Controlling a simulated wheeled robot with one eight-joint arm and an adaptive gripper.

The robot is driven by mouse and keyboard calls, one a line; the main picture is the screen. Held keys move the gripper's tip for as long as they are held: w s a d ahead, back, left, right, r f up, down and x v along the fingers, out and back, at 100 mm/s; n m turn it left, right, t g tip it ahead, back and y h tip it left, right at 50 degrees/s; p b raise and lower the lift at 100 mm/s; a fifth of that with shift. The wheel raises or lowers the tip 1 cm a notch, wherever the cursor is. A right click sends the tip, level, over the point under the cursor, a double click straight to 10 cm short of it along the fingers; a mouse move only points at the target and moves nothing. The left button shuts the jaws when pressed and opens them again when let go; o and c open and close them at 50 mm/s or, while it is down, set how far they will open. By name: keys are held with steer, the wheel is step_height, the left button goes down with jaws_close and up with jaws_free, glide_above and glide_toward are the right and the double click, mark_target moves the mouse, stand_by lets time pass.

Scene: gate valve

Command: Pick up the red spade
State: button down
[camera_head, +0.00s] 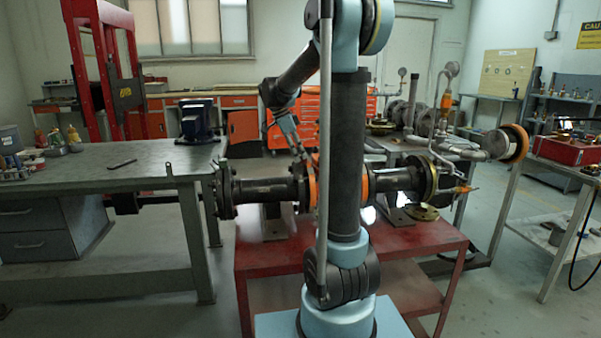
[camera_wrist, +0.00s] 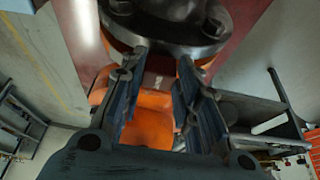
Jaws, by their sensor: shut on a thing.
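The red spade, which looks orange (camera_head: 313,189), shows as a narrow upright band beside the dark pipe flange (camera_head: 303,187), partly hidden by my arm. My gripper (camera_head: 307,158) reaches down from the upper left to the top of this flange. In the wrist view the fingers of my gripper (camera_wrist: 163,57) lie close to the dark bolted flange (camera_wrist: 170,28), with orange behind and between them. They are shut on the spade, though the exact contact at the tips is hard to see.
The pipe assembly (camera_head: 262,190) lies on a red table (camera_head: 290,257). A grey workbench (camera_head: 100,172) stands to the left. Another orange band (camera_head: 365,187) is on the pipe right of my arm. Gauges and a valve (camera_head: 512,143) stand at the right.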

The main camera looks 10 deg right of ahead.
step_height(320, 180, up, 12)
steer(key=s, duration=1.8)
steer(key=shift+w, duration=0.15)
stand_by(0.4)
